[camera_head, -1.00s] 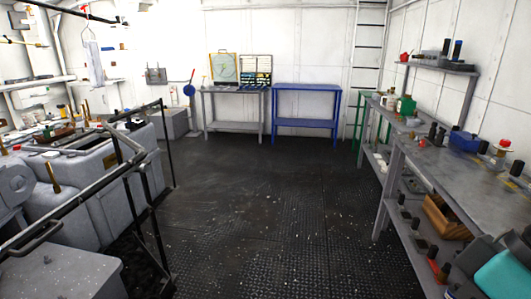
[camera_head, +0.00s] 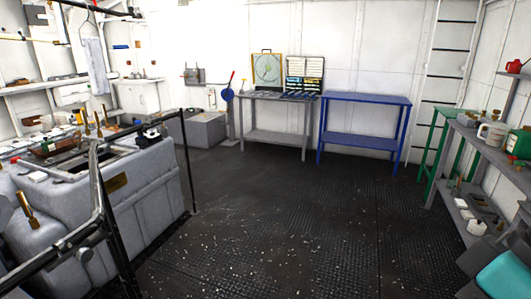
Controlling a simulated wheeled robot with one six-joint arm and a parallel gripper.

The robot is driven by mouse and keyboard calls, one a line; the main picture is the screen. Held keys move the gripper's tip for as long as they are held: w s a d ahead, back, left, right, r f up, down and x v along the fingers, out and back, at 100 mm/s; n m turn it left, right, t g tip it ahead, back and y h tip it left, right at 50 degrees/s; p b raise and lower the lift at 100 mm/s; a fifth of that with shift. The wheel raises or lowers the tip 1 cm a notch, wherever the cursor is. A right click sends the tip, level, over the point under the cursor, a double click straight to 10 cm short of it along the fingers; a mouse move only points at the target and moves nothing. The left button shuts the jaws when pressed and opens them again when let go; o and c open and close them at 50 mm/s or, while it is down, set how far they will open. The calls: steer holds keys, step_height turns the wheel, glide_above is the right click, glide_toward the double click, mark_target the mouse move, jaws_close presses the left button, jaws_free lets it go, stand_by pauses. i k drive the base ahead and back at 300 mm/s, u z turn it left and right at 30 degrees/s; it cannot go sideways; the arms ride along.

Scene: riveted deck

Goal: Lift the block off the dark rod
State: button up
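I cannot pick out the block or the dark rod in this view. The blue table (camera_head: 366,98) at the back wall has a bare top. The grey table (camera_head: 262,97) beside it holds a framed round chart (camera_head: 267,68) and an open case of tools (camera_head: 304,74). My gripper is not in view. A grey and teal part of my own body shows at the bottom right corner.
Open dark tread-plate floor (camera_head: 290,220) lies ahead, up to the tables. A black railing (camera_head: 187,160) and grey machinery (camera_head: 140,195) bound the left side. A low grey box (camera_head: 200,130) stands at the back left. A ladder (camera_head: 447,62) rises at the back right.

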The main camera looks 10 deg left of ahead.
mark_target(92, 48)
steer(key=u, duration=0.4)
steer(key=i, duration=2.2)
steer(key=u, duration=1.1)
steer(key=i, duration=2.2)
steer(key=u, duration=0.65)
steer(key=i, duration=0.55)
steer(key=u, duration=0.15)
